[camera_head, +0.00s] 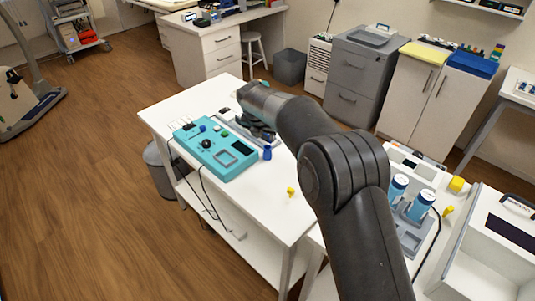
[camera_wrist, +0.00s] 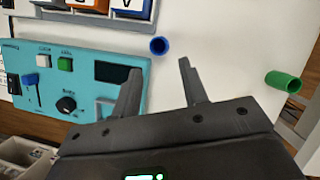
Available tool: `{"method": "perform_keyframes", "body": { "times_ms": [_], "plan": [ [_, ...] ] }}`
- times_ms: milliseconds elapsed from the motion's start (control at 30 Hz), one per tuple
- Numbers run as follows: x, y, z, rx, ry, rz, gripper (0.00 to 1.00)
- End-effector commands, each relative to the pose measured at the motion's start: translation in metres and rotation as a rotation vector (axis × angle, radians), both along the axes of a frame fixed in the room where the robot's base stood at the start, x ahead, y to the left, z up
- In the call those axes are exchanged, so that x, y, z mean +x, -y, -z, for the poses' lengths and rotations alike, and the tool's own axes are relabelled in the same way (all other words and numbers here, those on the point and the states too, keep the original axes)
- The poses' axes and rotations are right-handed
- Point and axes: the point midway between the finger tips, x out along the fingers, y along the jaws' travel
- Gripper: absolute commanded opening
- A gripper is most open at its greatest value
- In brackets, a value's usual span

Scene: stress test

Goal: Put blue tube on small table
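A small blue tube (camera_head: 267,152) stands on the white table (camera_head: 262,195), just right of the teal device. In the wrist view the blue tube (camera_wrist: 159,46) shows its open end, beyond my fingertips and roughly in line with the gap between them. My gripper (camera_wrist: 160,66) is open, with nothing between its fingers. In the head view my arm reaches over the table and the gripper is mostly hidden. I cannot tell from the frames which table is the small one.
The teal device (camera_head: 222,150) with knobs lies left of the blue tube. A green tube (camera_wrist: 283,81) lies to the right in the wrist view. A small yellow piece (camera_head: 290,191) is on the table's near part. A bench at right holds blue-capped containers (camera_head: 421,205).

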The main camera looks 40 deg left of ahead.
Motion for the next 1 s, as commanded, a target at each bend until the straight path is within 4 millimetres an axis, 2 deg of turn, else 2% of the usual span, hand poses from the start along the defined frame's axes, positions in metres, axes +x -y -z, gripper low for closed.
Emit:
{"method": "perform_keyframes", "body": {
  "times_ms": [300,533,800,1000],
  "plan": [
    [0.015,-0.006,0.042,-0.001,-0.002,0.002,0.4],
    [0.021,-0.01,0.058,0.0,0.0,0.002,0.4],
    [0.031,-0.016,0.094,0.0,-0.001,0.004,0.4],
    [0.033,-0.017,0.098,0.002,-0.001,0.003,0.4]
  ]
}}
